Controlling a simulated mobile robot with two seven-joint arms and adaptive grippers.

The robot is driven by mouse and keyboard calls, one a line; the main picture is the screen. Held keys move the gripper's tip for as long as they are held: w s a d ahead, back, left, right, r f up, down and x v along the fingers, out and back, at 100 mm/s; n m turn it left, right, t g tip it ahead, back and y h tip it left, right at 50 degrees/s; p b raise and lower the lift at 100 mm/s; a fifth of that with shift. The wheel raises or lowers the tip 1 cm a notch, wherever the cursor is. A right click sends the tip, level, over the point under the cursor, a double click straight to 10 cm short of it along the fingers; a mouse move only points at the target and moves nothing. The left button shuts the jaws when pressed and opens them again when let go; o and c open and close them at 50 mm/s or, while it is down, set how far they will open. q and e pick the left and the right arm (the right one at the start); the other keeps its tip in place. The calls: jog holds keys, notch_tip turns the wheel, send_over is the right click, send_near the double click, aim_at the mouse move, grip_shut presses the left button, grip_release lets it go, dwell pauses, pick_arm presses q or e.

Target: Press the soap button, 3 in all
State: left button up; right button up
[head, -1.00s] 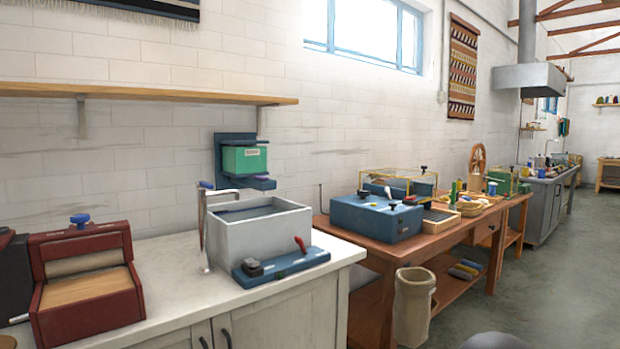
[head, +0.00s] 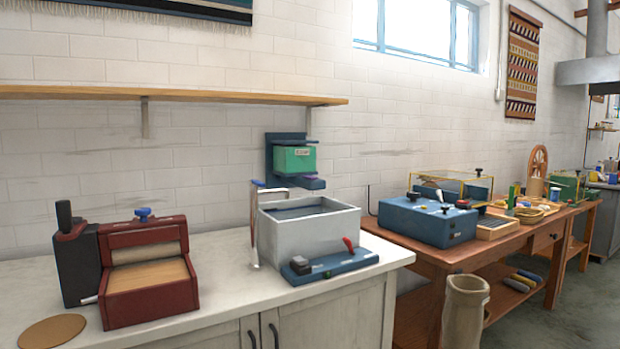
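A soap dispenser with a green box (head: 294,159) on a dark blue bracket is fixed to the tiled wall above the back of the sink. A small purple part (head: 303,177), possibly the soap button, shows under the green box. A grey-white sink basin (head: 322,238) stands on the counter below it, with a blue-topped tap (head: 257,215) at its left. Neither of my grippers shows in the head view.
A blue base with a red lever (head: 331,263) lies in front of the basin. A red press (head: 150,275) and a dark box (head: 77,262) stand left on the counter (head: 225,292). A wooden table with a blue box (head: 427,222) and a bin (head: 463,312) are at right.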

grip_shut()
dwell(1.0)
